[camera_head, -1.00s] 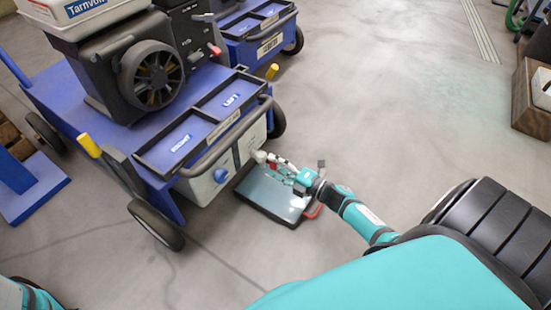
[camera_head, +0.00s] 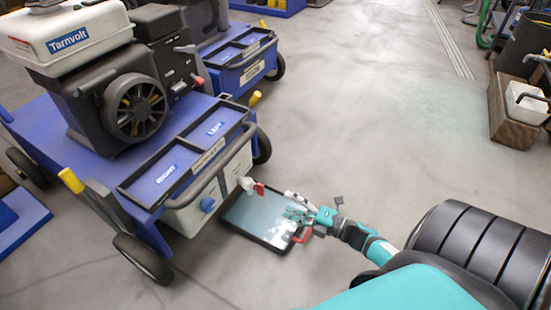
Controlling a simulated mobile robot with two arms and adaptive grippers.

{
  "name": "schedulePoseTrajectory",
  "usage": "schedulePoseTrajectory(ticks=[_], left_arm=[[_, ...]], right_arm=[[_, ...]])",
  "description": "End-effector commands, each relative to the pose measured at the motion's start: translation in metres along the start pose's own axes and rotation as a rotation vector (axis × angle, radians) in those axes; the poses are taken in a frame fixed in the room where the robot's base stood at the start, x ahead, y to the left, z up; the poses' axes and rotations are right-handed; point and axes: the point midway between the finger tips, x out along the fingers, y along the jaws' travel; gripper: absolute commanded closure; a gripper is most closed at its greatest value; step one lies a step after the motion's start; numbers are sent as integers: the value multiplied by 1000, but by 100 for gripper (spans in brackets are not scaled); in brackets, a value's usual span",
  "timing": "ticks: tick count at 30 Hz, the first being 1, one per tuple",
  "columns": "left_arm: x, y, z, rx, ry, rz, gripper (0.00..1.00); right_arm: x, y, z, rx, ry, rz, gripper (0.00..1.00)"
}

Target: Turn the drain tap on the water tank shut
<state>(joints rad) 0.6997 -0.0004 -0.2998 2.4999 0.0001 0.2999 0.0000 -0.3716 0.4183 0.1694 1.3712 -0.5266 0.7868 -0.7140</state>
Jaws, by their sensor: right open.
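The water tank (camera_head: 190,217) is a pale box under the blue aerator cart, with a blue round cap (camera_head: 208,205) on its face. The drain tap (camera_head: 246,184) is a white spout at the tank's right end, with a small red lever (camera_head: 259,188). I cannot tell how the lever is turned. My right gripper (camera_head: 292,204) is open and empty, to the right of the tap and apart from it, over the drip tray's right side. My left gripper is out of view.
A dark drip tray (camera_head: 233,218) with shiny liquid and a red handle (camera_head: 300,235) lies on the floor below the tap. A second blue cart (camera_head: 262,55) stands behind. A wooden crate (camera_head: 513,127) stands at right. The floor between is clear.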

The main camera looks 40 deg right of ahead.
Motion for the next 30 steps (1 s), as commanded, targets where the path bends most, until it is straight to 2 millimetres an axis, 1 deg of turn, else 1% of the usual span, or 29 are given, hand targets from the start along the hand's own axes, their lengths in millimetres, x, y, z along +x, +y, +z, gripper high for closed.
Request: schedulePoseTrajectory(ticks=[1, 3, 7, 25, 26, 28, 29, 30], left_arm=[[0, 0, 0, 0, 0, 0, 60], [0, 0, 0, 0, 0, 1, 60], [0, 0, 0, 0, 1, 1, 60], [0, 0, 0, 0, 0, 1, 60], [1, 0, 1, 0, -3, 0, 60], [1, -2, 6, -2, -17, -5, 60], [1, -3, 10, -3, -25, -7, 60], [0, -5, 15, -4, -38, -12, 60]], right_arm=[[-8, 0, 0, 1, 0, -1, 27], [-15, 0, 0, 0, -1, 0, 27], [-23, 0, 0, -1, 0, 0, 27], [-23, 2, 0, 1, 1, 3, 27], [-22, 4, -2, 5, 3, 7, 27], [-16, 18, -9, 25, 14, 31, 27], [-12, 27, -14, 40, 21, 48, 27], [-5, 43, -22, 68, 35, 78, 27]])
